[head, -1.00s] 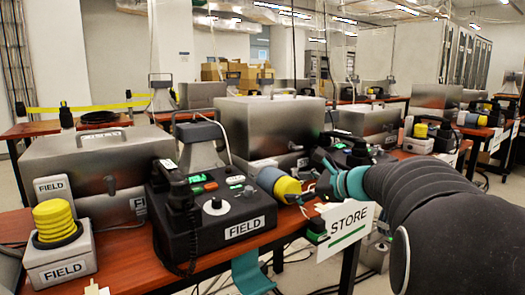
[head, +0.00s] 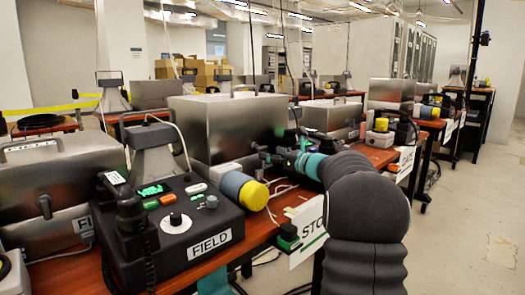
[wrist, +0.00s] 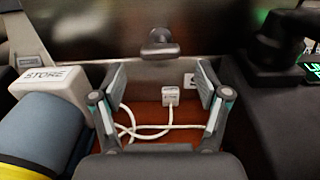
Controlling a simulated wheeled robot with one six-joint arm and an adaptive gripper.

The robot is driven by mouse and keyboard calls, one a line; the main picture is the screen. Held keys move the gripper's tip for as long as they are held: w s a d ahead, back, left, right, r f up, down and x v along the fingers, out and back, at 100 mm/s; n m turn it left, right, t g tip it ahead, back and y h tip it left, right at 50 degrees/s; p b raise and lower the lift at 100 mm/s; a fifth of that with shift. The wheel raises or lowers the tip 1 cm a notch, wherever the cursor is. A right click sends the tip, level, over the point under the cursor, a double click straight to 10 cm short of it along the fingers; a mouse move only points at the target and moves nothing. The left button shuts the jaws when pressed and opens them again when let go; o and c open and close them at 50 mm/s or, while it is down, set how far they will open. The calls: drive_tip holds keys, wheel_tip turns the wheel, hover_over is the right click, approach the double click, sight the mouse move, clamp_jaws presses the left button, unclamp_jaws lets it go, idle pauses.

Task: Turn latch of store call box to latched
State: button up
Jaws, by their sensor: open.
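The store call box (head: 225,130) is a steel case at mid-table in the head view. Its lower front (wrist: 90,35) fills the top of the wrist view. Its latch (wrist: 160,46) is a dark knob with a short bar that looks crosswise in the wrist view. My gripper (wrist: 160,85) is open and empty, its two fingers apart, with the latch beyond them and centred between them. In the head view my gripper (head: 268,158) is in front of the box, small and partly hidden by my arm. Whether it touches the latch cannot be told.
A white STORE box (wrist: 50,80) and a blue-yellow cylinder (wrist: 42,135) stand close left of my gripper. A dark phone unit (wrist: 285,60) is close right. White plugs and cables (wrist: 170,97) lie below. The FIELD phone (head: 180,220) stands left in the head view.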

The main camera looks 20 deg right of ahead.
sight(263, 150)
drive_tip(key=shift+x, duration=2.55)
drive_tip(key=c, duration=1.2)
